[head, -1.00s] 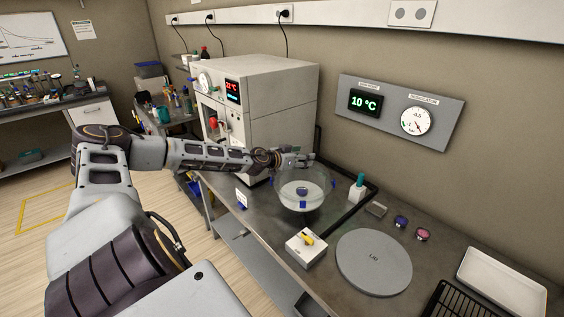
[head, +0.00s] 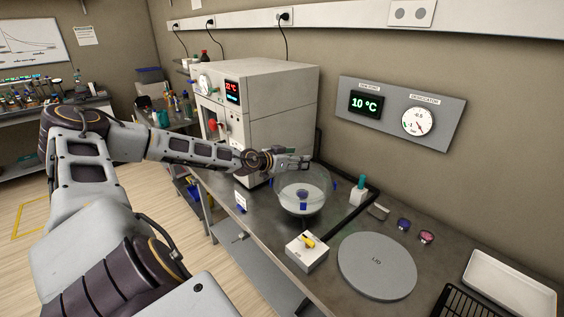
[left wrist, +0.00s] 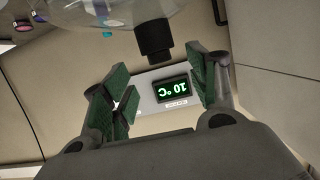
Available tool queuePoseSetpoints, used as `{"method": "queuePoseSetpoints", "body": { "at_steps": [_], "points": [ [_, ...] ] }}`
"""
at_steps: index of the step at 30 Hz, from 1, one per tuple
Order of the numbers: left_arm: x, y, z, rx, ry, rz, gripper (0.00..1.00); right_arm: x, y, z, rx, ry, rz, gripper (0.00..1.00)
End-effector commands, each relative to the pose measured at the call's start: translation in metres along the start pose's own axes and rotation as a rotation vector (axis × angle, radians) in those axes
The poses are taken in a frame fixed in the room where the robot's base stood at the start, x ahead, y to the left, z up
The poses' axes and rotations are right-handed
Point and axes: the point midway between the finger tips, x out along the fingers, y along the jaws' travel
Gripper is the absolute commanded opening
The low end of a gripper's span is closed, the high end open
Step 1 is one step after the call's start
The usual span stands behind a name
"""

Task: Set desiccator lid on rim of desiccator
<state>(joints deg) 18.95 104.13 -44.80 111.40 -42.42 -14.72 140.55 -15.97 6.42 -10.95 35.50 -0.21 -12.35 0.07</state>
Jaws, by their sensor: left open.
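The glass desiccator (head: 302,208) stands on the dark bench in the head view, with blue parts around its rim. A clear glass dome, the desiccator lid (left wrist: 110,14), shows in the left wrist view with a dark knob (left wrist: 154,42). In the head view the lid appears to be over the desiccator, but whether its edge sits flush on the rim cannot be told. My left gripper (head: 295,162) is beside the top of the glass. Its fingers (left wrist: 162,78) are open and empty, with the knob beyond them, apart from the pads. My right gripper is not in view.
A flat grey disc marked LID (head: 377,265) lies bare to the right. A white box with a yellow lever (head: 307,249) stands in front of the desiccator. A large oven (head: 260,105) stands behind my left forearm. A white tray (head: 512,285) is at far right.

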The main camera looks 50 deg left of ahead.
Motion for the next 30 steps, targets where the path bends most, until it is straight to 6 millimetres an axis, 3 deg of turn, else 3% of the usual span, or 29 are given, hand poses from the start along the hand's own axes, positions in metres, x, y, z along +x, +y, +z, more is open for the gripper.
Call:
{"method": "queuePoseSetpoints", "body": {
  "at_steps": [16,30],
  "points": [
    [-0.027,-0.001,-0.001,0.001,0.002,-0.002,0.59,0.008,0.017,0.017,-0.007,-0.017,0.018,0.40],
    [-0.050,-0.001,0.000,0.001,0.002,-0.002,0.59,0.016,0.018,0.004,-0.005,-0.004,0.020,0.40]
  ]
}}
